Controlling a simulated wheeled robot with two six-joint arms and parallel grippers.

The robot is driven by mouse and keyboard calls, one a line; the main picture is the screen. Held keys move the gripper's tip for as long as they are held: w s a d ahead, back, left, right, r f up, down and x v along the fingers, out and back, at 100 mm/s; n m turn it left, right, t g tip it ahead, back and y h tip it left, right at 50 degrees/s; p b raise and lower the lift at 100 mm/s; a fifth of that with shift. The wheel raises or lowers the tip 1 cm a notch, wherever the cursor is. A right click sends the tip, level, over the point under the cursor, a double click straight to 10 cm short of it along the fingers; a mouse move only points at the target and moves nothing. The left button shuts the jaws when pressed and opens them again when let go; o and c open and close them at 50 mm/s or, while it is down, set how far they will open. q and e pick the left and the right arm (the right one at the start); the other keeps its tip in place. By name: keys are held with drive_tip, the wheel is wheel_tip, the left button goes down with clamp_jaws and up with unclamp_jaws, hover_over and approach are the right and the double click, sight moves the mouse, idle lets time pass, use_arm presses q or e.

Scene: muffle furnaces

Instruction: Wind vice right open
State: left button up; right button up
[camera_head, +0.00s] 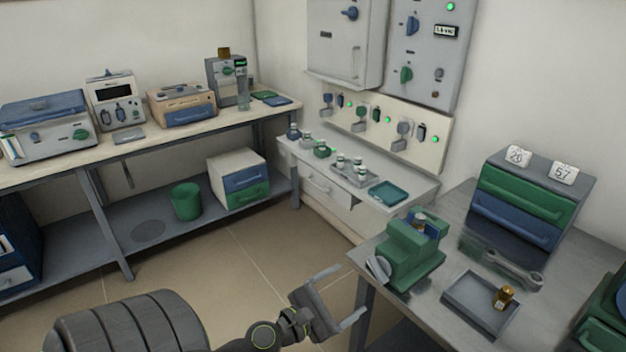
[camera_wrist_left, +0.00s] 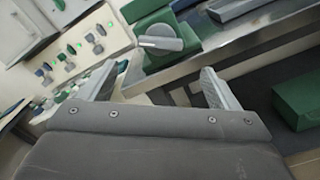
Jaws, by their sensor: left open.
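A green vice (camera_head: 412,258) stands at the near left corner of the grey metal bench. A small amber-capped item and a blue part show at its top. A grey round handle (camera_head: 377,268) is on its left face, over the bench edge. My left gripper (camera_head: 352,291) is open and empty, below and left of the handle and apart from it. In the left wrist view the handle (camera_wrist_left: 165,42) shows beyond the open fingers (camera_wrist_left: 158,78), with part of the green vice (camera_wrist_left: 150,14) behind it. My right gripper is not in view.
A grey tray (camera_head: 470,312) with a brass piece (camera_head: 503,297), a wrench (camera_head: 515,267) and a drawer unit (camera_head: 530,200) are on the bench. A green object (camera_head: 606,318) is cut off at the right edge. The floor (camera_head: 225,262) left of the bench is clear.

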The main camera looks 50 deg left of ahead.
use_arm(q)
drive_tip(key=s+b, duration=0.5)
drive_tip(key=s, duration=0.3)
drive_tip(key=shift+a, duration=0.3)
